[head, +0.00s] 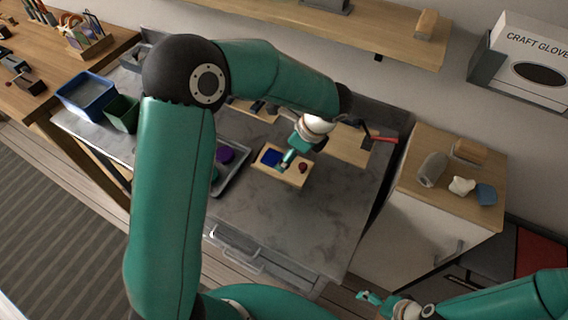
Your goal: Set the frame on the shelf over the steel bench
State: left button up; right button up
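The wooden shelf (310,22) runs along the wall above the steel bench (290,225). A small light-wood rectangle (296,177) with a dark blue patch sits over the middle of the bench; it may be the frame, but I cannot be sure. A small red thing shows at its right end. My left gripper (289,158) is at this rectangle, its teal fingertip overlapping it; whether it grips it is unclear. My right gripper (371,297) is low at the right, in front of the bench and away from the rectangle; its fingers are too small to read.
A grey tray (236,178) with purple and green things is left of the rectangle. Blue (86,96) and green (122,114) bins stand at the bench's left. A wooden block (427,24) sits at the shelf's right; a dark object (325,5) is further left. The shelf between is clear.

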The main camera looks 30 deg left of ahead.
pick_arm(q)
jog(key=shift+p+x, duration=0.4)
jog(key=shift+x, duration=2.35)
jog(key=shift+d, duration=0.1)
jog(key=c, duration=0.9)
jog(key=shift+c, duration=0.2)
jog(key=shift+r, duration=0.15)
